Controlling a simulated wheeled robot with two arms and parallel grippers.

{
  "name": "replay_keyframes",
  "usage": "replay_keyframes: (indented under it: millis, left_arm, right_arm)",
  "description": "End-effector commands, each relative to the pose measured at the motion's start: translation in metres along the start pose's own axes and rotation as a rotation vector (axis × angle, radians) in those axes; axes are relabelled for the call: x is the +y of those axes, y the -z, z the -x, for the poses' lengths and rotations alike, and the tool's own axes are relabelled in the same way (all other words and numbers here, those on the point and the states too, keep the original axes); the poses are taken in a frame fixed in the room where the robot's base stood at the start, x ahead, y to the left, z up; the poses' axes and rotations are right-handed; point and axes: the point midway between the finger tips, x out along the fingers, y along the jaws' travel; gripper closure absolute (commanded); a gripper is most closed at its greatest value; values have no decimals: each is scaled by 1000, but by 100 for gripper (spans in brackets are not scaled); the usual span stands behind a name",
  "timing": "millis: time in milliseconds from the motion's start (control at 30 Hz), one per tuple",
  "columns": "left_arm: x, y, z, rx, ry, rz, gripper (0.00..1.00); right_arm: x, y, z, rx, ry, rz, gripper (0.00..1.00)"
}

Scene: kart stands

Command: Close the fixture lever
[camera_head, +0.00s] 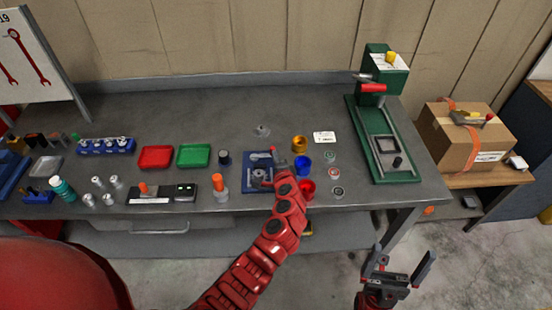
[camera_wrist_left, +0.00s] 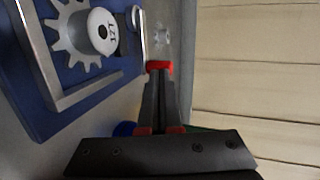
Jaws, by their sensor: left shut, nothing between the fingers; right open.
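The blue fixture plate (camera_head: 249,184) lies on the grey bench near its front edge. I cannot tell which metal bar is the lever. My left gripper (camera_head: 274,154) is shut and empty at the fixture's right edge. Its red fingertips (camera_wrist_left: 160,66) are just beside the frame's right side; contact cannot be told. My right gripper (camera_head: 401,263) is open and empty, in front of the bench.
Yellow (camera_head: 299,144), blue (camera_head: 302,162) and red (camera_head: 306,188) containers stand close right of my left gripper. A small gear (camera_head: 262,131) lies behind the fixture. A green press (camera_head: 409,172) with a red handle stands at the right. The back middle of the bench is mostly clear.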

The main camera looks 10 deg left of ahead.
Motion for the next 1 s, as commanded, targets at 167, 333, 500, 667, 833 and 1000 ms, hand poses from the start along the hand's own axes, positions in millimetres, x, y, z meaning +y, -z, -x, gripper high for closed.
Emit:
replay_keyframes:
  millis: [167,333,500,667,833,1000]
  left_arm:
    - [1,0,0,-2,0,0,100]
    - [3,3,-3,-32,1,12,100]
    - [1,5,-5,-63,2,21,100]
    - [4,8,-10,-115,0,38,100]
    - [3,14,-18,-209,1,70,100]
    - [-3,14,-26,-268,1,85,100]
  right_arm:
    - [0,0,1,0,0,0,0]
    - [-1,-3,15,0,0,0,0]
    - [-1,-4,25,0,0,0,0]
    - [-2,-8,46,0,0,0,0]
    - [-4,-13,77,0,0,0,0]
    - [-5,-16,95,0,0,0,0]
